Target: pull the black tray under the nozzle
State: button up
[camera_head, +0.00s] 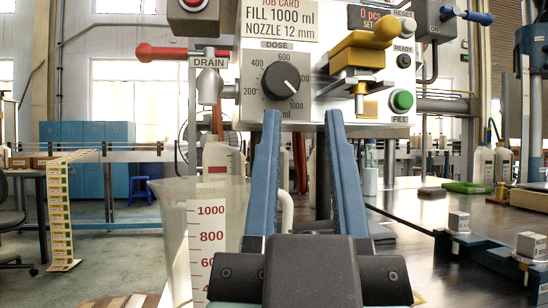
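My gripper (302,118) is in the lower middle of the head view, its two blue fingers pointing up and away. The fingers are apart with nothing between them. The yellow-handled nozzle valve (358,82) hangs from the machine panel, to the right of and beyond the right fingertip. A small dark flat piece (381,236) shows just right of the right finger; I cannot tell whether it is part of the black tray. No other part of the tray is clear, and my gripper hides the area behind it.
A clear measuring jug (215,235) with red marks stands close on the left. The panel has a dose dial (281,80), a red drain lever (172,52) and a green fill button (402,100). Metal blocks (458,221) sit on blue fixtures on the dark table (420,207) at right.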

notch_tip(320, 180, up, 14)
jog(key=p, duration=1.1)
jog(key=shift+f, duration=0.1)
jog(key=shift+a, duration=0.1)
